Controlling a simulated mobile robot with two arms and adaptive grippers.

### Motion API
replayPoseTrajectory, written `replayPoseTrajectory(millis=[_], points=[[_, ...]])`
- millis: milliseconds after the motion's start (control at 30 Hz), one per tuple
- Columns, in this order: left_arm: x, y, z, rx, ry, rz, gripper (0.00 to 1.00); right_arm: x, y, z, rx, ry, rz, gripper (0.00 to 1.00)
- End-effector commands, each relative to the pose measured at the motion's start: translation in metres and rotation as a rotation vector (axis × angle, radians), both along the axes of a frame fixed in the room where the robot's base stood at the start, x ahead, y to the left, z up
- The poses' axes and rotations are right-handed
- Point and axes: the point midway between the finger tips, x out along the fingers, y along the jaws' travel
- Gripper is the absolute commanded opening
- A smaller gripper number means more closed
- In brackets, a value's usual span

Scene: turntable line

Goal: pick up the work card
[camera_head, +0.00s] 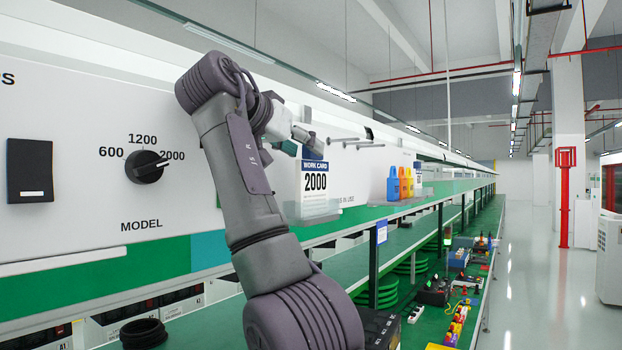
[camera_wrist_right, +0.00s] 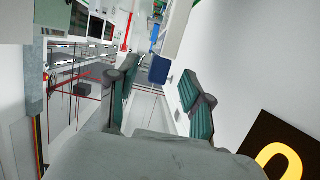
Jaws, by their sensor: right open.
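The work card (camera_head: 315,182) is white with a dark blue header and the number 2000. It stands upright in a clear holder (camera_head: 312,215) on the panel, right of my arm in the head view. My left gripper is not in view.
A model knob (camera_head: 147,166) and a black switch (camera_head: 30,170) are on the panel at left. Blue, orange and yellow padlocks (camera_head: 402,182) stand on a ledge at right. The floor aisle (camera_head: 530,270) at right is clear.

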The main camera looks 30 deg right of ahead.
Motion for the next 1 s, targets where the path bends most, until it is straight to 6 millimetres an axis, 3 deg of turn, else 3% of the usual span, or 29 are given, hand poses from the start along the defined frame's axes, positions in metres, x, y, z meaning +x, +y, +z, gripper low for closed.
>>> replayPoseTrajectory(millis=[67, 200, 500, 800, 1000], points=[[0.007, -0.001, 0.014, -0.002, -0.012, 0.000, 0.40, 0.007, -0.013, 0.000, 0.002, 0.002, -0.003, 0.50], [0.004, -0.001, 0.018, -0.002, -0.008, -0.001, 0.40, 0.013, -0.028, -0.007, 0.002, 0.001, -0.002, 0.50], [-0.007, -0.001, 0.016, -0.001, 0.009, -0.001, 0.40, 0.015, -0.032, -0.011, 0.000, 0.002, -0.001, 0.50], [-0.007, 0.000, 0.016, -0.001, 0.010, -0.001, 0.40, 0.015, -0.032, -0.010, 0.000, 0.002, -0.001, 0.02], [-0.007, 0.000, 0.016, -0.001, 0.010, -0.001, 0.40, 0.015, -0.032, -0.011, 0.001, 0.002, -0.002, 0.00]])
